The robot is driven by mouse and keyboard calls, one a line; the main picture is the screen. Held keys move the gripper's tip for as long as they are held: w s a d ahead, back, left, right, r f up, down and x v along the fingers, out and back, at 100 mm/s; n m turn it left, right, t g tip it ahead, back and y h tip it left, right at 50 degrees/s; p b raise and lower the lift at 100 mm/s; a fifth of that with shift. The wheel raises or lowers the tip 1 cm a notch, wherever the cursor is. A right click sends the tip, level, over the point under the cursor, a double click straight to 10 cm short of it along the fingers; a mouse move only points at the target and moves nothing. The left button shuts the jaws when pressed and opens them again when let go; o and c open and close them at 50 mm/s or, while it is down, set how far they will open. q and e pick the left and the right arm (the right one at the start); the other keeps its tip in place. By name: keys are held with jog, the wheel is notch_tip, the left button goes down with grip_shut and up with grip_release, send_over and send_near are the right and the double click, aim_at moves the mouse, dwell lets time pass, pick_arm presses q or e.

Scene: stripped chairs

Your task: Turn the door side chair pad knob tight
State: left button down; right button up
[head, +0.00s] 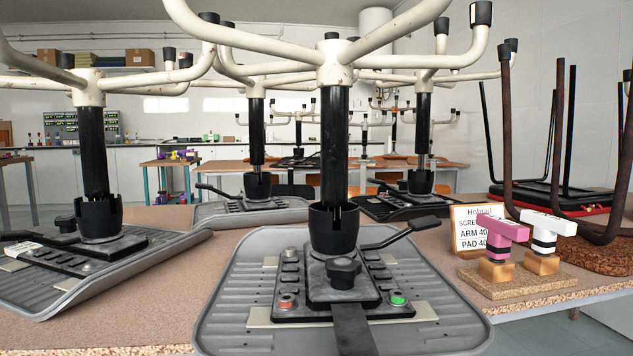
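An upturned chair stands in front of me, its grey ribbed seat pad (250,260) flat on the table and its white star base on top. A black lobed knob (343,272) sits on the near end of its black mechanism plate. A red-ringed screw spot (287,301) and a green one (398,299) lie left and right of it. A second upturned chair at left has its own pad (60,285) and dark knob (65,222). I cannot tell how tight either knob is. Neither gripper shows.
A dark flat bar (352,330) runs from below the front knob to the bottom edge. A black lever (400,232) sticks out right. A pink driver (497,235) and white driver (545,230) stand on a cork base, beside a sign (478,228). More upturned chairs stand behind.

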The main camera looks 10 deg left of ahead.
pick_arm(q)
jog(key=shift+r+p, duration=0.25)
jog(key=shift+p, duration=0.1)
dwell(0.7)
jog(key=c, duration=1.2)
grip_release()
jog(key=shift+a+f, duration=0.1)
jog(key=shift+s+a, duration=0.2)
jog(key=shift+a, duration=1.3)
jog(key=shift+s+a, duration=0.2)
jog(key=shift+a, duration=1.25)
